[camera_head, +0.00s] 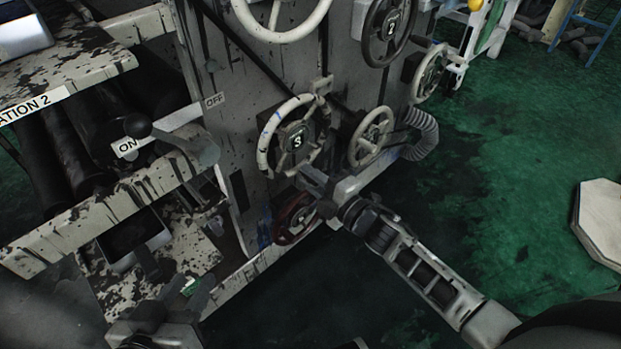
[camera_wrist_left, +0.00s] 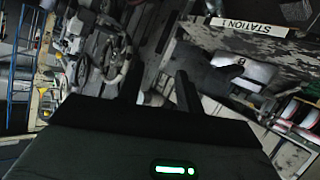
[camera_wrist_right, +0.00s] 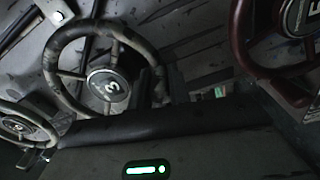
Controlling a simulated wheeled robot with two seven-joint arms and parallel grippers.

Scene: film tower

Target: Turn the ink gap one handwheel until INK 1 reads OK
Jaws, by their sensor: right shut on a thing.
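A pale worn handwheel (camera_head: 262,140) with a dark hub marked 3 is on the front of the grey machine; it also shows in the right wrist view (camera_wrist_right: 60,50). My right gripper (camera_head: 312,182) is at its lower rim, shut on the rim. No label tells me which wheel is ink gap one, and no INK 1 reading is legible. My left gripper (camera_head: 170,275) is low at the left, its fingers apart and empty; they also show in the left wrist view (camera_wrist_left: 158,92).
A dark red wheel (camera_head: 293,218) sits just below my right gripper. A small pale wheel (camera_head: 371,137) is beside it, and a dark wheel (camera_head: 388,30) marked 2 is above. A shelf (camera_head: 100,215) and an ON/OFF lever (camera_head: 138,126) are at left. Green floor (camera_head: 500,200) at right is open.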

